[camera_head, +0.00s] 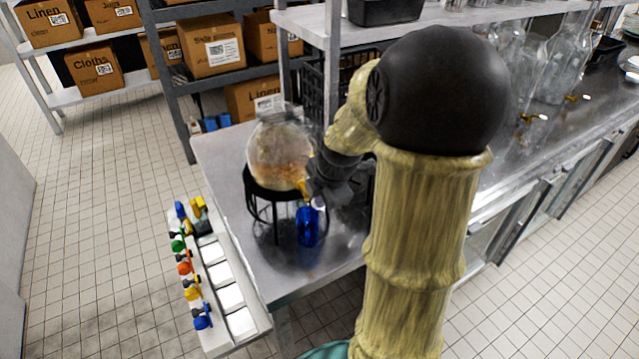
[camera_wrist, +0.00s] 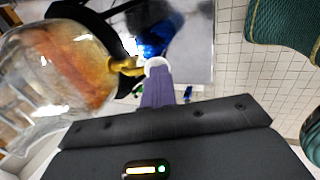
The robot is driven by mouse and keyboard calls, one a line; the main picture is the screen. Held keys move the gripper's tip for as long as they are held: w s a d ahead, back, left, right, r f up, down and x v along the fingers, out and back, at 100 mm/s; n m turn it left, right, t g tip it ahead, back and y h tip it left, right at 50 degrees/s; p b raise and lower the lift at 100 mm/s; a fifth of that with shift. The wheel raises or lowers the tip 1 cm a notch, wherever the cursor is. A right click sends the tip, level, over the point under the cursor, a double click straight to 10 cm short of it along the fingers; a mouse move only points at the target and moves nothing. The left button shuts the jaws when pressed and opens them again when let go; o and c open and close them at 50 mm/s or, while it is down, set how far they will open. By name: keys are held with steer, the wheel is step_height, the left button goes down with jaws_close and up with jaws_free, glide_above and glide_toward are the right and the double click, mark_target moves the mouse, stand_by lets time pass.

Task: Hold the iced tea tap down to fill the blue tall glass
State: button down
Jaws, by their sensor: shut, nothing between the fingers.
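The glass drink dispenser (camera_head: 278,155) holds orange-brown liquid and stands on a black wire stand (camera_head: 262,186) at the steel counter's near end. It fills the left of the wrist view (camera_wrist: 58,70). Its brass-coloured tap (camera_head: 303,187) also shows in the wrist view (camera_wrist: 124,65). The blue tall glass (camera_head: 307,229) stands upright on the counter below the tap; the wrist view shows part of it (camera_wrist: 154,40). My gripper (camera_head: 318,202) is shut and empty, its pale tip (camera_wrist: 157,64) right at the tap's end. Whether it presses the tap is unclear, as is any flow.
A rack with colourful small taps or bottles and white trays (camera_head: 228,285) hangs along the counter's left edge. A black crate (camera_head: 312,90) stands behind the dispenser. More glass dispensers (camera_head: 555,75) stand farther along the counter. Shelves with cardboard boxes (camera_head: 210,45) are behind.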

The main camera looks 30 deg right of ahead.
steer(key=shift+w+r+p, duration=0.15)
steer(key=shift+r+p, duration=0.15)
steer(key=shift+r, duration=0.1)
steer(key=shift+d+r, duration=0.1)
steer(key=shift+r, duration=0.2)
steer(key=shift+r+p, duration=0.1)
steer(key=shift+p, duration=0.2)
steer(key=w+p+v, duration=0.1)
steer(key=w+v, duration=0.1)
steer(key=v, duration=1.2)
steer(key=shift+a+r+p, duration=0.3)
steer(key=shift+a, duration=0.1)
steer(key=shift+a, duration=0.1)
